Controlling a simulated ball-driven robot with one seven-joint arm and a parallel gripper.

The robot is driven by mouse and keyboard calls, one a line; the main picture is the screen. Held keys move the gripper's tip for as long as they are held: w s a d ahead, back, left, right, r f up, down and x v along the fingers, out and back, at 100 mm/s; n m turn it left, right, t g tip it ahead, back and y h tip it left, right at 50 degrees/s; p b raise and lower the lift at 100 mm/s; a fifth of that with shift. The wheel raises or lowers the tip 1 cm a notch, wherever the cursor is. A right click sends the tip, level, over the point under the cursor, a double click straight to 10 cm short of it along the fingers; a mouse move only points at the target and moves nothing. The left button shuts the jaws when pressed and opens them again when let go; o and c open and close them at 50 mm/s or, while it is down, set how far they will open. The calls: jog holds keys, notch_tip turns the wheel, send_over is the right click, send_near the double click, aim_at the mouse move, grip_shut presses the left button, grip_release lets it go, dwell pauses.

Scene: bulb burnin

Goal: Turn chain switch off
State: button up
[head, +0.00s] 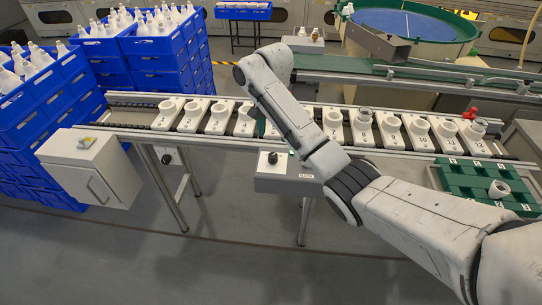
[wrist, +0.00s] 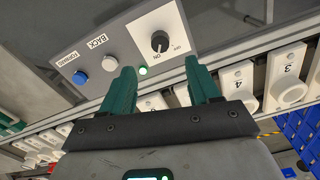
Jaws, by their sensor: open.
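The chain switch is a black rotary knob (wrist: 160,42) on a grey control box, seen in the wrist view. Its white mark points to the ON label; another label, small and hard to read, sits to its right. The knob also shows in the head view (head: 272,158), on top of the grey box (head: 289,180) at the front of the conveyor. In the wrist view my gripper (wrist: 160,68) is open and empty. Its two green fingers point towards the box, one on each side of the knob in the picture, apart from it. In the head view my arm mostly hides the gripper.
The box also carries a white button (wrist: 110,64), a blue button (wrist: 80,77) and a lit green lamp (wrist: 143,71). Numbered white holders (head: 392,130) line the conveyor right behind it. A grey cabinet (head: 92,163) stands left; a green tray (head: 462,175) sits right.

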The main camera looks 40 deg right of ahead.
aim_at(273, 155)
notch_tip(273, 155, down, 9)
jog(key=shift+f, duration=0.15)
dwell(0.4)
jog(key=c, duration=1)
